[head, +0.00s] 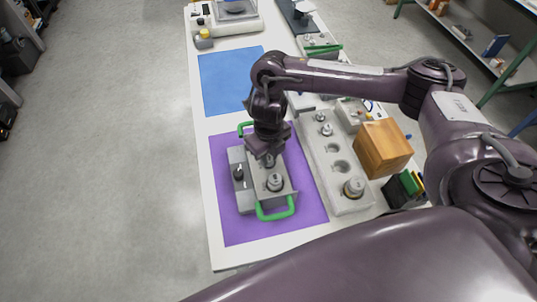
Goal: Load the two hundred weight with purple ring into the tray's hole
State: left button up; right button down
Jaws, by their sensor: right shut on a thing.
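A grey weight tray (246,204) with green handles (276,211) lies on the purple mat (236,232). A metal weight (275,182) stands in its near part. My right gripper (268,154) points down over the tray's far part. It is shut on a weight (269,161), which is mostly hidden beneath the fingers. I cannot make out a purple ring on it, or whether it is inside the hole. A small dark knob-like piece (239,172) shows on the tray's left side. My left gripper is not in view.
A pale holder block (346,203) right of the mat has empty holes and several weights, including a large one (353,187) at its near end. A wooden box (382,148) stands beside it. The blue mat (228,82) behind is clear. A scale (236,17) stands at the far end.

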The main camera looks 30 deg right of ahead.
jog(key=shift+f, duration=0.2)
jog(key=c, duration=1.2)
grip_release()
jog(key=shift+r, duration=0.1)
jog(key=shift+c, duration=0.2)
jog(key=shift+r, duration=0.5)
notch_tip(320, 180, up, 11)
jog(key=p, duration=0.2)
jog(key=shift+r+p, duration=0.15)
jog(key=shift+p, duration=0.2)
